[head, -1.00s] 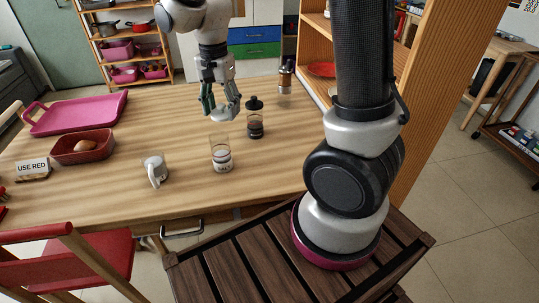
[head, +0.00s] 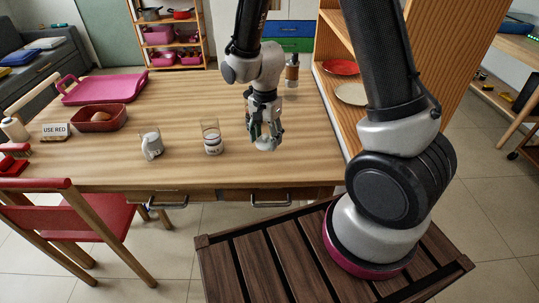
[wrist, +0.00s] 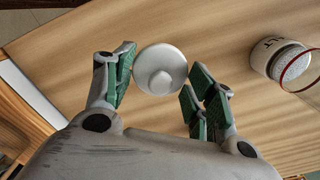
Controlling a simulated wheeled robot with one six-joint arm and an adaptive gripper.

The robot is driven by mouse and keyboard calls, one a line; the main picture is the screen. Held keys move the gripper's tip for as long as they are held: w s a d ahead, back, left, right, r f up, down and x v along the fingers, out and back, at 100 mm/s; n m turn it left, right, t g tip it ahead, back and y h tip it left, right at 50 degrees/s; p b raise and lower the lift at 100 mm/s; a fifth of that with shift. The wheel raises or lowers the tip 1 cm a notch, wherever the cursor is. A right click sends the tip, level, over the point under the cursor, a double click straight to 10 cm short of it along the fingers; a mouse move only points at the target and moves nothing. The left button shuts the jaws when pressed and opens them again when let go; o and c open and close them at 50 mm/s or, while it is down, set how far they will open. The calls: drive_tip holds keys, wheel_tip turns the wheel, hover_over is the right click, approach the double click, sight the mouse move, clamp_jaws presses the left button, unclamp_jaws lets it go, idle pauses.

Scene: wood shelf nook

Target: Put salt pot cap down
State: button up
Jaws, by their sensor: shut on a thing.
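The salt pot cap (wrist: 161,70) is a white round lid with a small knob. My gripper (wrist: 160,82) is shut on it, with green-padded fingers on either side. In the head view my gripper (head: 266,137) points down with the white cap at its tips, low over the table near its front edge. I cannot tell whether the cap touches the wood. The salt pot (head: 212,140) is a clear glass jar with white contents, standing uncapped to the left of my gripper. It also shows at the right of the wrist view (wrist: 283,62).
Farther left are a red bin (head: 98,121), a "USE RED" sign (head: 55,131) and a pink tray (head: 105,92). A dark-topped jar (head: 292,72) stands at the back. Table right of my gripper is clear up to the shelf.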

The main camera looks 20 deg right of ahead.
sight(266, 159)
drive_tip(key=shift+f, duration=3.15)
drive_tip(key=shift+f, duration=0.1)
drive_tip(key=o, duration=0.8)
wheel_tip(266, 159, up, 12)
drive_tip(key=shift+r, duration=0.15)
